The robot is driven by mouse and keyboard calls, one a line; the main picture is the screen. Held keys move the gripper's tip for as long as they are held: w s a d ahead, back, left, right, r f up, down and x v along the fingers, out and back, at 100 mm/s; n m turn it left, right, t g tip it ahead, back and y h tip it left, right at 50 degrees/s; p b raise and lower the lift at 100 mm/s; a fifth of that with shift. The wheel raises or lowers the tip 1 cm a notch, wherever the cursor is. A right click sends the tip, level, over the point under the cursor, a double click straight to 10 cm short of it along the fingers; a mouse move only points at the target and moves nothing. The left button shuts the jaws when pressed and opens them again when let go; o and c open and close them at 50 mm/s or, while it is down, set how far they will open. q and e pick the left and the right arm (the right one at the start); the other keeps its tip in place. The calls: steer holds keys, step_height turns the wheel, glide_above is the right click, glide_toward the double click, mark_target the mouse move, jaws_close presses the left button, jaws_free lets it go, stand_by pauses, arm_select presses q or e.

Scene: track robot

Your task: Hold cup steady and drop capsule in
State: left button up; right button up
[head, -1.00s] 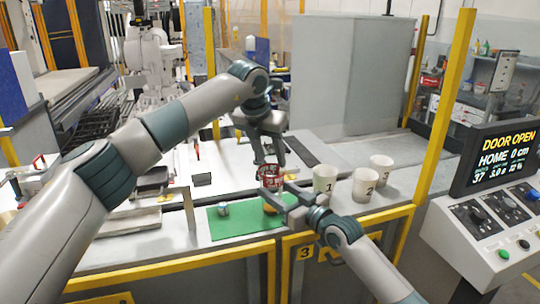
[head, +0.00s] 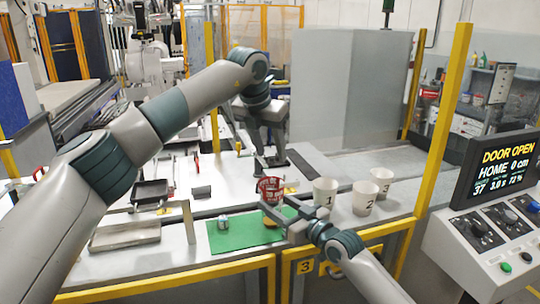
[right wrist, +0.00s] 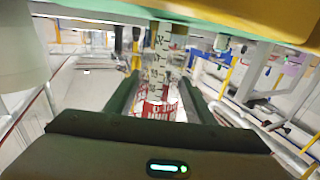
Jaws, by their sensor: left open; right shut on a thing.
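A clear cup with red print (head: 270,188) stands above the back edge of a green mat (head: 250,237). My right gripper (head: 277,208) is shut on this cup; the clear cup (right wrist: 160,105) also shows between its fingers in the right wrist view. My left gripper (head: 270,161) is open, with fingers pointing down just above and behind the cup; nothing shows between them. A small silver-blue capsule-like piece (head: 222,222) lies on the mat's left part. An orange piece (head: 269,223) is partly hidden behind my right gripper.
White paper cups 1 (head: 325,191), 2 (head: 364,198) and 3 (head: 382,182) stand right of my right gripper. A black tray (head: 150,194) and grey plate (head: 125,236) lie left. A yellow post (head: 446,110) and control panel (head: 500,215) bound the right side.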

stand_by(0.3)
steer(key=o, duration=1.3)
steer(key=shift+c, duration=0.2)
steer(key=shift+s+d, duration=0.1)
steer(key=v, duration=1.1)
steer(key=shift+s+d, duration=0.25)
steer(key=shift+d, duration=0.05)
